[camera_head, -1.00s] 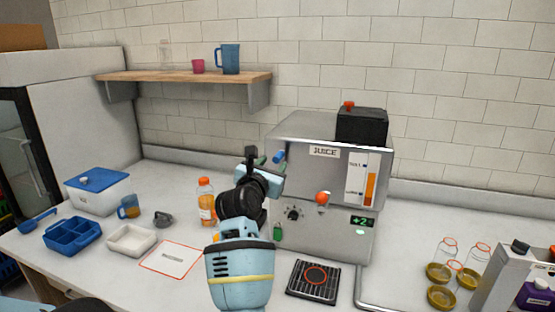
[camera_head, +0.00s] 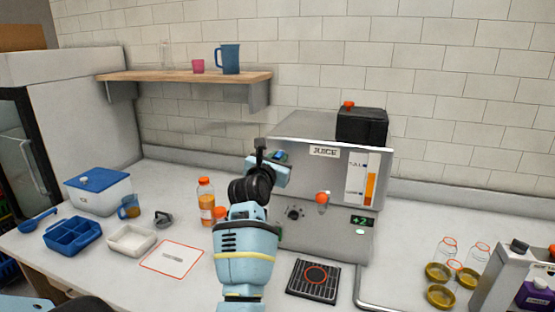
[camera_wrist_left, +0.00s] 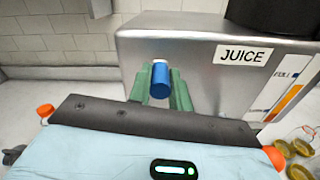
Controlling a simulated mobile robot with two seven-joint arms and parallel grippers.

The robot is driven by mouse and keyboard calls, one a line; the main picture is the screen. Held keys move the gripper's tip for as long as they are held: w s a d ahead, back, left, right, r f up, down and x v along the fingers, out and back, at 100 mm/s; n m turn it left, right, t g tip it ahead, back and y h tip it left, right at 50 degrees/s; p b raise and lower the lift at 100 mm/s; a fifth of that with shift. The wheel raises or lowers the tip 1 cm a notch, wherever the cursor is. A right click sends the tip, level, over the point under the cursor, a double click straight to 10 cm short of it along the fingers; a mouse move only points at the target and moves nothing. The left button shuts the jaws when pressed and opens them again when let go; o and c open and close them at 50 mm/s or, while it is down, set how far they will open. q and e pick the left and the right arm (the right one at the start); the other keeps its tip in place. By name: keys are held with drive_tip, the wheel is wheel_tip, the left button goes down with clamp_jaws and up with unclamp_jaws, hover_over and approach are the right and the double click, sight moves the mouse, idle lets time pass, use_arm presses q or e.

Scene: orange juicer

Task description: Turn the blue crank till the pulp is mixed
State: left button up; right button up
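The juicer (camera_head: 335,170) is a steel box labelled JUICE, with an orange-filled level gauge (camera_head: 369,185) on its front. The blue crank (camera_wrist_left: 161,77) sticks out at the juicer's left in the left wrist view; only a small blue part shows in the head view (camera_head: 279,155). My left gripper (camera_head: 278,158) is at the crank. Its green fingers (camera_wrist_left: 162,88) stand close on both sides of the blue handle and look shut on it. The pulp is not visible. My right gripper is not in view.
An orange juice bottle (camera_head: 206,199) stands left of my left arm. A black drip grate (camera_head: 313,281) lies before the juicer. Blue and white trays and a lidded box (camera_head: 98,191) are at left. Glass jars (camera_head: 443,255) stand at right. The wall behind is close.

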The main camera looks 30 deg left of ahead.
use_arm(q)
clamp_jaws()
drive_tip(key=shift+d, duration=0.1)
